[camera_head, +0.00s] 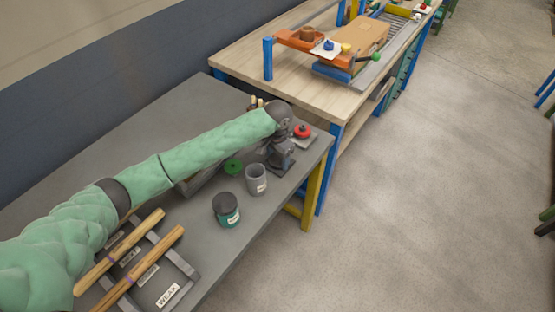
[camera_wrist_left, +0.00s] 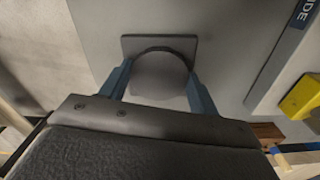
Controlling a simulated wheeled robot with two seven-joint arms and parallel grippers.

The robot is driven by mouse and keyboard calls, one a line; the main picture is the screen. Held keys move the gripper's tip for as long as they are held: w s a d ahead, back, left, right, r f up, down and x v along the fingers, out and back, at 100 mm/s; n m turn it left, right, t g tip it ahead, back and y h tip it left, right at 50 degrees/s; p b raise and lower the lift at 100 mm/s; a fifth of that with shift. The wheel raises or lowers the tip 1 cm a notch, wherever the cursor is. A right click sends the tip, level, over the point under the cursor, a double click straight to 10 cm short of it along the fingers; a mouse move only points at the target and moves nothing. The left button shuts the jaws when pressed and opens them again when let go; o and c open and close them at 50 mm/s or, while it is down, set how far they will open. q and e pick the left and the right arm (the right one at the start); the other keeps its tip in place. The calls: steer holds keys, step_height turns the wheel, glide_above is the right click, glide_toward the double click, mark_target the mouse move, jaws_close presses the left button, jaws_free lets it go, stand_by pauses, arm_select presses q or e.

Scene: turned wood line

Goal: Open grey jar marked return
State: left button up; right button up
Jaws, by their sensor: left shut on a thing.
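A grey jar (camera_head: 256,181) with a small pale label stands near the table's right edge; its top looks open, and the label is too small to read. My left gripper (camera_head: 280,155) is just right of and beyond it. In the left wrist view, the left gripper (camera_wrist_left: 160,88) is shut on a round grey lid-like piece (camera_wrist_left: 160,76), one finger on each side. A dark grey square plate (camera_wrist_left: 131,44) shows behind that piece; I cannot tell whether they touch. My right gripper is not in view.
A dark-lidded teal jar (camera_head: 227,211) stands in front of the grey jar. A green disc (camera_head: 233,167) lies behind them. A red button (camera_head: 302,131) is at the table's far corner. Wooden rods (camera_head: 145,262) lie on a rack at the front. A wooden workbench (camera_head: 300,85) stands beyond.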

mark_target(278, 159)
arm_select(q)
steer(key=shift+f, duration=0.1)
steer(key=o, duration=1.1)
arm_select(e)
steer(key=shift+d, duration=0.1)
arm_select(q)
steer(key=shift+r, duration=0.25)
steer(key=shift+r+b, duration=0.6)
steer(key=shift+r, duration=0.3)
steer(key=shift+r+b, duration=1.6)
steer(key=shift+r, duration=3.35)
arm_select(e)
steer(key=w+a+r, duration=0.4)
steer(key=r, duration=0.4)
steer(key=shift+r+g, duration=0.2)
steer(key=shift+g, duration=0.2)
